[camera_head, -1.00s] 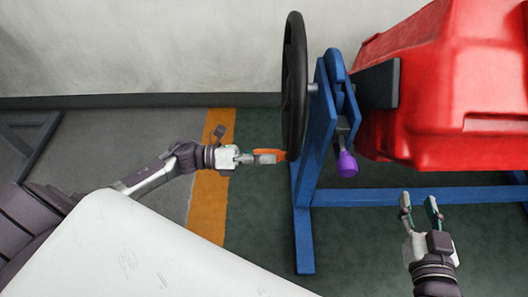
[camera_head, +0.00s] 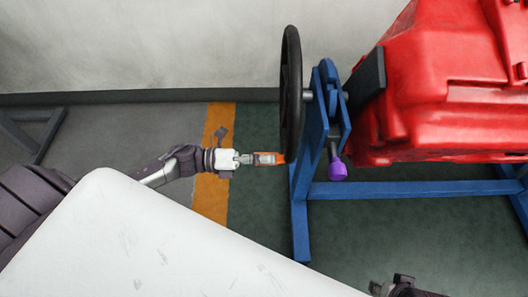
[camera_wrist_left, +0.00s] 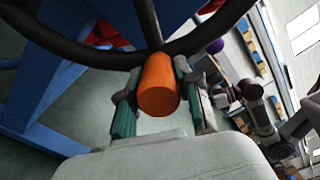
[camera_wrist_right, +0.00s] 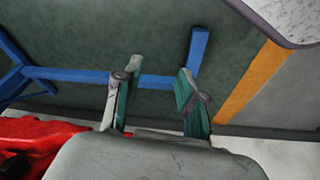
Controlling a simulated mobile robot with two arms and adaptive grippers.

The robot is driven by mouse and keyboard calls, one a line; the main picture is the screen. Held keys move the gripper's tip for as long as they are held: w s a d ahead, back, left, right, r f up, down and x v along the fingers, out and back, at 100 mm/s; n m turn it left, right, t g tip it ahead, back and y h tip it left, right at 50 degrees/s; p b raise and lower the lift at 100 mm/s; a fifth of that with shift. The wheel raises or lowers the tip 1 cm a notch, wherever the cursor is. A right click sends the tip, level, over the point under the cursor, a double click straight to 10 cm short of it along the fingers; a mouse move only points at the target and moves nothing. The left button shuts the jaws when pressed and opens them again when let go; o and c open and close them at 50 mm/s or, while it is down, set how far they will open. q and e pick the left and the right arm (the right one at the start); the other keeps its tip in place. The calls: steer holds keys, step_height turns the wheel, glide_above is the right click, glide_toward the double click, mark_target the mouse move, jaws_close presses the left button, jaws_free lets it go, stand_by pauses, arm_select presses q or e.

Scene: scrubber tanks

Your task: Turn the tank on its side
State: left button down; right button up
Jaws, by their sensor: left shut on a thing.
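The red tank (camera_head: 440,95) hangs in a blue stand (camera_head: 312,150) at the right of the head view and looks tilted. A black handwheel (camera_head: 291,90) is on the stand's left side. Its orange handle (camera_wrist_left: 158,85) sits at the bottom of the rim, between the fingers of my left gripper (camera_head: 268,158), which is shut on it. A purple knob (camera_head: 337,170) is on the stand, below the wheel's axle. My right gripper (camera_wrist_right: 155,100) is open and empty in its wrist view. Only part of it shows at the bottom edge of the head view.
The stand's blue lower bar (camera_head: 410,189) runs right near the floor. A pale wall (camera_head: 140,45) is behind. An orange floor stripe (camera_head: 210,200) lies left of the stand. The green floor in front of the stand looks clear.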

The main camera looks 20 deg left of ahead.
mark_target(287, 153)
arm_select(q)
steer(key=r+p, duration=0.1)
steer(key=r+n, duration=0.1)
steer(key=r+p, duration=0.1)
steer(key=shift+s+d+r+p, duration=0.1)
steer(key=shift+s+d+p, duration=0.2)
steer(key=shift+s+d, duration=0.1)
step_height(287, 153, up, 2)
steer(key=shift+s+d+r+n+p, duration=0.2)
steer(key=shift+n+p, duration=0.4)
steer(key=shift+p, duration=0.6)
steer(key=shift+r, duration=0.2)
arm_select(e)
steer(key=s+f, duration=0.2)
steer(key=f, duration=0.7)
steer(key=s+f+g, duration=0.1)
steer(key=s+f, duration=0.2)
steer(key=f, duration=0.7)
steer(key=shift+d+f, duration=0.25)
steer(key=shift+d, duration=0.05)
arm_select(q)
steer(key=shift+a, duration=0.1)
steer(key=c, duration=1.1)
jaws_free()
steer(key=o, duration=0.3)
steer(key=shift+f, duration=0.1)
arm_select(e)
steer(key=shift+d+f, duration=0.1)
arm_select(q)
steer(key=shift+f, duration=0.1)
